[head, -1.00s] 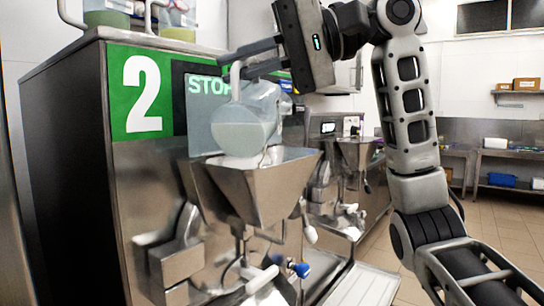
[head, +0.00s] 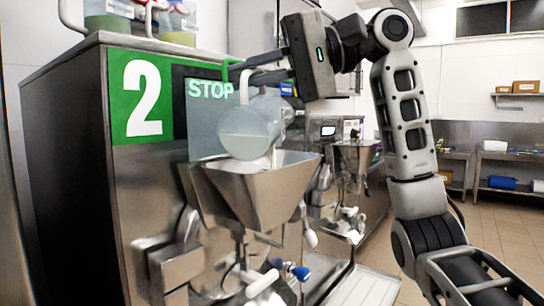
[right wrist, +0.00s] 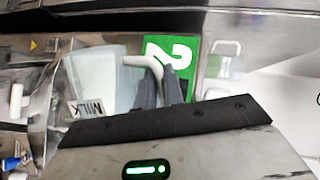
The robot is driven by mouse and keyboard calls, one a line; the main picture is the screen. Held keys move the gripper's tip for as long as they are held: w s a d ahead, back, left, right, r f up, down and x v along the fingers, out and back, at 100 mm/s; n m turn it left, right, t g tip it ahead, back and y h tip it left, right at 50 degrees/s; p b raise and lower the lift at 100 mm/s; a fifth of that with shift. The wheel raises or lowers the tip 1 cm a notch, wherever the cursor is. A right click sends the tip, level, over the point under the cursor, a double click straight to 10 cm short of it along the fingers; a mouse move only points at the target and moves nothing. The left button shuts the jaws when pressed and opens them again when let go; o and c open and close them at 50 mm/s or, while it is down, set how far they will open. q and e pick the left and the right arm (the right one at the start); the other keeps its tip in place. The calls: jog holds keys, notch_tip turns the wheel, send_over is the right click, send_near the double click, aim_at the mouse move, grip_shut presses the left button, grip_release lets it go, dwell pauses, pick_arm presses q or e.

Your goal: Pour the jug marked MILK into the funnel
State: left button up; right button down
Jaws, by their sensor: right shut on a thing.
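The clear jug (head: 252,122) is tilted over the steel funnel (head: 258,195) of the machine marked 2, its mouth end low toward the funnel. It holds pale liquid, and white liquid shows between its mouth and the funnel's top. In the right wrist view the jug (right wrist: 105,75) bears a MILK label (right wrist: 90,108). My right gripper (head: 238,74) is shut on the jug's white handle, above the funnel; its fingers (right wrist: 160,90) also show in the wrist view. The funnel's inside is mostly hidden. My left gripper is out of view.
The machine's green panel (head: 141,95) and STOP screen (head: 207,120) stand close behind the jug. Other containers (head: 108,15) stand on the machine's top. A second machine's hopper (head: 355,155) is farther right. Open floor lies at the right.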

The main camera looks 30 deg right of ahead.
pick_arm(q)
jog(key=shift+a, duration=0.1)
pick_arm(e)
jog(key=shift+w+d, duration=0.35)
jog(key=shift+d, duration=0.05)
pick_arm(q)
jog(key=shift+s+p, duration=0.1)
jog(key=shift+p, duration=0.2)
pick_arm(e)
jog(key=shift+w+d+m+y, duration=0.1)
jog(key=shift+m+y, duration=0.2)
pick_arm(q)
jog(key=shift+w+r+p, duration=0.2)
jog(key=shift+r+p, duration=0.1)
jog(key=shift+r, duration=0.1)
pick_arm(e)
jog(key=shift+d+r, duration=0.1)
jog(key=shift+r, duration=0.05)
pick_arm(q)
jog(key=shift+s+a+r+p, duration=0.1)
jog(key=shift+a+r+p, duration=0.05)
jog(key=shift+p, duration=0.25)
pick_arm(e)
jog(key=shift+w+d+r+m+y, duration=0.2)
jog(key=shift+w+m+y, duration=0.1)
jog(key=shift+m, duration=0.2)
